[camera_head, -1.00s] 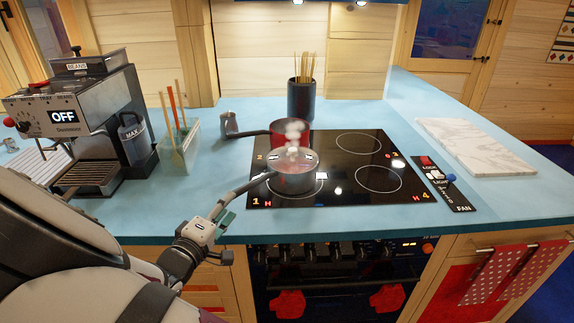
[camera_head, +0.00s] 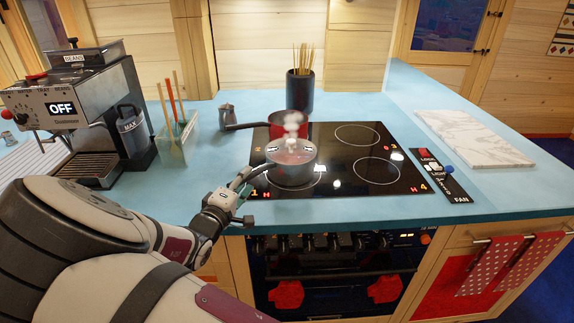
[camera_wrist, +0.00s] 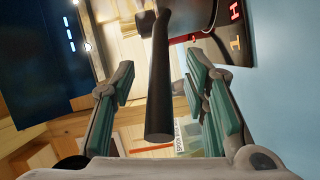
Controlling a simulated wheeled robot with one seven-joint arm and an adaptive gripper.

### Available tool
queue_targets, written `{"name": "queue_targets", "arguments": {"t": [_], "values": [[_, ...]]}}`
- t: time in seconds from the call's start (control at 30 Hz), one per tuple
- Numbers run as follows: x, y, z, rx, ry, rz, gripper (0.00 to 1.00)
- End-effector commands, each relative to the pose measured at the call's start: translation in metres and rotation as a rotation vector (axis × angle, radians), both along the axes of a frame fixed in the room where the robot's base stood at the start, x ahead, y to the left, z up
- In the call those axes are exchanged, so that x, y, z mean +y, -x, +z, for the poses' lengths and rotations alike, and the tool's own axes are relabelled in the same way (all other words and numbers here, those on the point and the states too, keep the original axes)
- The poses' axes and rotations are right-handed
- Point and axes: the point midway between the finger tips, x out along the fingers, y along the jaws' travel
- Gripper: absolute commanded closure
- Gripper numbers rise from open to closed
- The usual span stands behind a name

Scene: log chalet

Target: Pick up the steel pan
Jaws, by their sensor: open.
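The steel pan (camera_head: 291,166) stands upright on the front left ring of the black hob, with pale steam above it. Its dark handle (camera_head: 250,178) points left and toward me, past the hob's edge. My gripper (camera_head: 243,200) is at the handle's free end, near the counter's front edge. In the wrist view the handle (camera_wrist: 160,85) lies between the two green-padded fingers (camera_wrist: 160,98), which are spread with visible gaps on both sides. Most of the pan's body is cut off at the top of the wrist view.
A red pan (camera_head: 279,125) stands behind the steel pan. A dark utensil pot (camera_head: 300,92) is behind the hob (camera_head: 400,185). A coffee machine (camera_head: 80,125) and a small clear bin (camera_head: 177,143) are at left. A marble board (camera_head: 472,142) lies at right. The right-hand rings are empty.

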Motion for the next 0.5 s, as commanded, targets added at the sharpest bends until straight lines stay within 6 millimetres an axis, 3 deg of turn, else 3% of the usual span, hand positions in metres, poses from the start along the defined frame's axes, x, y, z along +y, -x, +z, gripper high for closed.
{"name": "queue_targets", "arguments": {"t": [0.23,0.47,0.5], "values": [[-0.017,-0.030,-0.003,-0.001,0.001,-0.002,0.59],[-0.018,-0.033,-0.003,-0.001,0.000,0.000,0.59],[-0.018,-0.033,-0.003,-0.001,0.000,0.000,0.65]]}}
